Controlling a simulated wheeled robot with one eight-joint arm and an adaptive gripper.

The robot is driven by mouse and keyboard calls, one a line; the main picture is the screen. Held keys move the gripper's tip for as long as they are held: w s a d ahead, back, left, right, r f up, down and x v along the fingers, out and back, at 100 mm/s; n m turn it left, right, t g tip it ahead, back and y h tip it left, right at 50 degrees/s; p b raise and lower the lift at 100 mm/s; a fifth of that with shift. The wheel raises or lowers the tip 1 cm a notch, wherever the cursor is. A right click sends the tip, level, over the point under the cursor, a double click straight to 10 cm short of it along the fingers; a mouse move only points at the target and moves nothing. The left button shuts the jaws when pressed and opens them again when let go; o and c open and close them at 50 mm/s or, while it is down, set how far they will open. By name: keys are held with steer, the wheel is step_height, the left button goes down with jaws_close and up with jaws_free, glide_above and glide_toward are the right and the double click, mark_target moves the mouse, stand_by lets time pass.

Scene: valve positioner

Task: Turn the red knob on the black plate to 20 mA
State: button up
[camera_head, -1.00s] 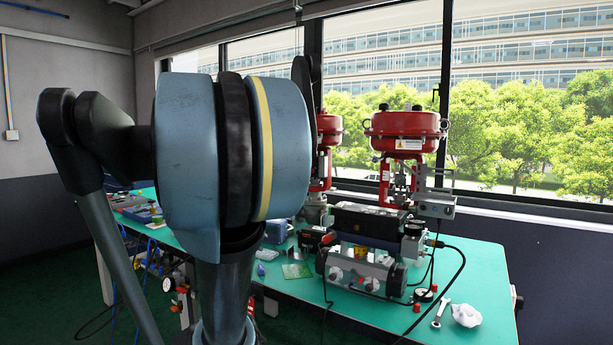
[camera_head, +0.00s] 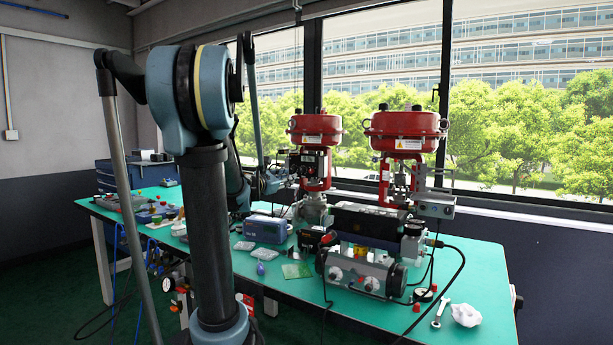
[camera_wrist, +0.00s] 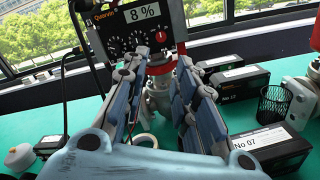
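In the wrist view, the black plate (camera_wrist: 125,40) stands at the top, with a display (camera_wrist: 140,13) reading "8 %". The red knob (camera_wrist: 160,37) is at its lower right; its scale markings are too small to read. My gripper (camera_wrist: 161,64) is open, its two fingers apart, with nothing visible between the tips. The tips lie just below the plate in the picture, and contact with the knob does not show. In the head view, the black plate (camera_head: 308,163) is on the left red valve (camera_head: 315,128), with my gripper (camera_head: 283,180) at its left.
The green table (camera_head: 465,270) holds a second red valve (camera_head: 405,125), a blue box (camera_head: 265,229), a wrench (camera_head: 440,313) and a crumpled white cloth (camera_head: 466,314). In the wrist view, black boxes (camera_wrist: 270,150) and a mesh cup (camera_wrist: 274,104) stand at right. Windows are behind.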

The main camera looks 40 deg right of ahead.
mark_target(310, 172)
steer(key=x, duration=1.6)
steer(key=shift+s, duration=0.1)
jaws_close()
